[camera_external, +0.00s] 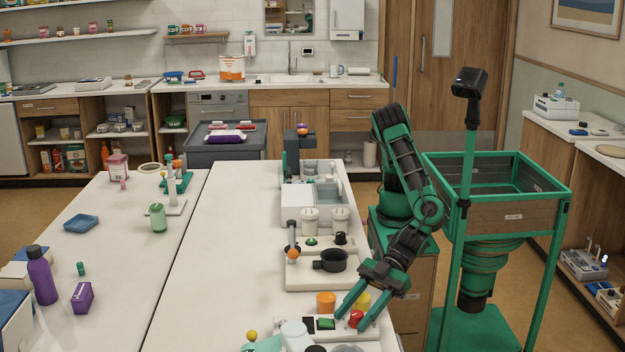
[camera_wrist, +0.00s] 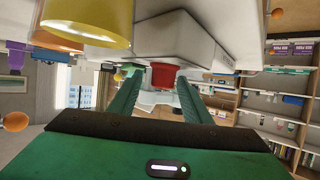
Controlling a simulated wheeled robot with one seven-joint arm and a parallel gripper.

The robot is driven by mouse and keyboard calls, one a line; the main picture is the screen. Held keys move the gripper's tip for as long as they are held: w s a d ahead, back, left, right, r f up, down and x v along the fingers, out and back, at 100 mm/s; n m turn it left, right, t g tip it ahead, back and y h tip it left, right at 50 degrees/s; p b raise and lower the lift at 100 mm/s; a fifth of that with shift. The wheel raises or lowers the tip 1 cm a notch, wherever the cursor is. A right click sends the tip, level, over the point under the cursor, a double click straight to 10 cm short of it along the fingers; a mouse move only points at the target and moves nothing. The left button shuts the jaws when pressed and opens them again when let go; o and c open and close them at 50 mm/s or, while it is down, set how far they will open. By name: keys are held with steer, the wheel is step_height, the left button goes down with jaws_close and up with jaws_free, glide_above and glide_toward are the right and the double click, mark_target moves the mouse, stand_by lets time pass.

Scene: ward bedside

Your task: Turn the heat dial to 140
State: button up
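My gripper (camera_external: 352,318) reaches down over the near right end of the long white table. Its two green fingers are apart, and they also show in the wrist view (camera_wrist: 158,82). A red round knob (camera_external: 356,319) sits between the fingertips on a low white unit; it shows in the wrist view too (camera_wrist: 163,76). Whether the fingers touch it is unclear. A small black knob (camera_external: 341,238) stands farther back, beyond a dark pan (camera_external: 331,260). I cannot tell which knob is the heat dial. No scale or number is readable.
An orange cup (camera_external: 326,302) and a yellow cup (camera_external: 361,301) stand just behind the fingers; the yellow one is close in the wrist view (camera_wrist: 88,22). The table's middle (camera_external: 225,250) is clear.

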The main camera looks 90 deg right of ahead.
steer(key=shift+s, duration=0.1)
steer(key=v, duration=1)
steer(key=shift+s+d+r, duration=0.15)
steer(key=shift+d, duration=0.05)
stand_by(0.4)
